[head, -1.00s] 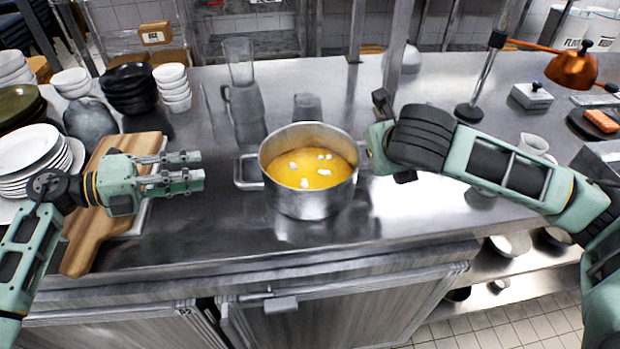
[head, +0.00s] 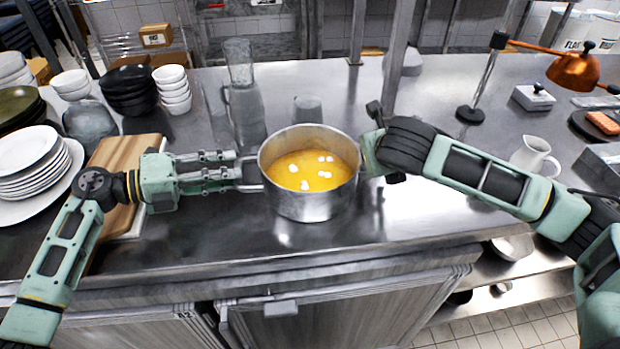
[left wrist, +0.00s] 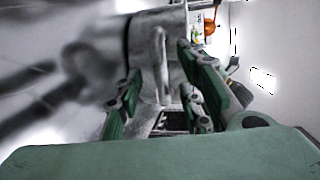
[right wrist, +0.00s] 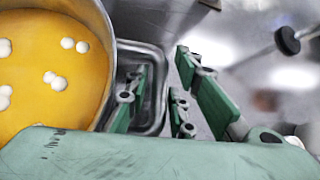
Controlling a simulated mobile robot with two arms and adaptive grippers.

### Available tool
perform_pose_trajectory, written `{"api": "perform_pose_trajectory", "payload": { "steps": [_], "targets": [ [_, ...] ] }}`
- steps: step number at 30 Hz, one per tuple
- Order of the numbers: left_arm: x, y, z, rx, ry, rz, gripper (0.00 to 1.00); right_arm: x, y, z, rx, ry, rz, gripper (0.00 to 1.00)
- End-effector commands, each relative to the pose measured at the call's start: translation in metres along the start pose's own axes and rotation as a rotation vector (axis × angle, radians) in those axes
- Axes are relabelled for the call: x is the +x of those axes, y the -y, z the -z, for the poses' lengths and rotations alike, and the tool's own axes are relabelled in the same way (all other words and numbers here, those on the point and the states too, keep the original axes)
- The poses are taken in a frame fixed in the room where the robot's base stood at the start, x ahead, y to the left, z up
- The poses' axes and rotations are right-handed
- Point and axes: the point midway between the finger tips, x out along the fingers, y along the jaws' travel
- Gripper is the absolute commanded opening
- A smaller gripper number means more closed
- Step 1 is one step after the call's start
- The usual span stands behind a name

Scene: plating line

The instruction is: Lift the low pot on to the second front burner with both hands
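The low steel pot (head: 309,206) stands on the steel counter, holding yellow liquid with several white lumps. My left gripper (head: 238,172) is open at the pot's left handle; in the left wrist view the handle (left wrist: 160,68) shows between the spread fingers (left wrist: 158,95). My right gripper is at the pot's right side, its fingers mostly hidden in the head view. In the right wrist view its fingers (right wrist: 168,98) are apart, one within the loop of the right handle (right wrist: 153,122) and one outside it. No burner can be made out.
A wooden board (head: 118,152) and stacked white plates (head: 28,160) lie left of the pot. A white jug (head: 533,155) and a heat lamp (head: 572,70) are at right. The counter in front of the pot is clear.

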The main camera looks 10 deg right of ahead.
Motion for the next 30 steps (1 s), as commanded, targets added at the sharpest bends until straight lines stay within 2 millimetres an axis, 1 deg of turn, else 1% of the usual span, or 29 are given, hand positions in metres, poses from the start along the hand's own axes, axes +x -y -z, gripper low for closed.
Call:
{"api": "perform_pose_trajectory", "payload": {
  "steps": [4, 12, 18, 20, 24, 30],
  "targets": [
    [0.0071, 0.0004, -0.0003, 0.000, 0.001, 0.000, 0.35, 0.0074, -0.0002, 0.0001, 0.000, 0.000, 0.000, 0.22],
    [0.0079, 0.0002, -0.0002, 0.001, 0.000, -0.001, 0.35, 0.0081, -0.0001, 0.0001, 0.000, 0.001, 0.000, 0.22],
    [0.0077, 0.0003, -0.0001, 0.001, 0.000, 0.000, 0.17, 0.0080, -0.0001, 0.0001, 0.000, 0.000, 0.000, 0.04],
    [0.0076, 0.0002, -0.0001, 0.001, 0.000, -0.001, 0.12, 0.0080, -0.0001, 0.0001, 0.000, 0.000, 0.000, 0.00],
    [0.0076, 0.0000, -0.0001, 0.001, 0.000, -0.001, 0.00, 0.0080, 0.0000, 0.0001, 0.001, 0.000, 0.000, 0.00],
    [0.0075, -0.0004, -0.0001, 0.001, 0.000, -0.002, 0.00, 0.0080, 0.0002, 0.0001, 0.001, 0.000, 0.001, 0.00]
  ]
}}
